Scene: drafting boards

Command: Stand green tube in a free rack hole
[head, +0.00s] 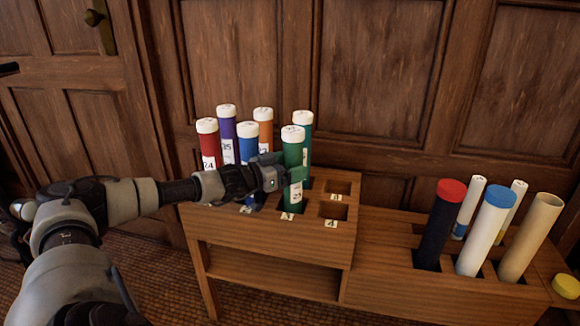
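The green tube (292,153) has a white cap and a white number label, and it stands upright over the front part of the wooden rack (270,232). My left gripper (293,174) reaches in from the left and is shut around the middle of the tube. The tube's lower end is at a front-row hole; I cannot tell how deep it sits. Two square holes to its right are empty, a back one (339,187) and a front one (333,210). My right gripper is not in view.
Red (209,147), purple (227,130), blue (248,148), orange (264,129) and teal (306,146) capped tubes stand close around the gripper. A lower rack (385,262) at right holds several tubes, with a yellow cap (566,286) beside it. Panelled wood stands behind.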

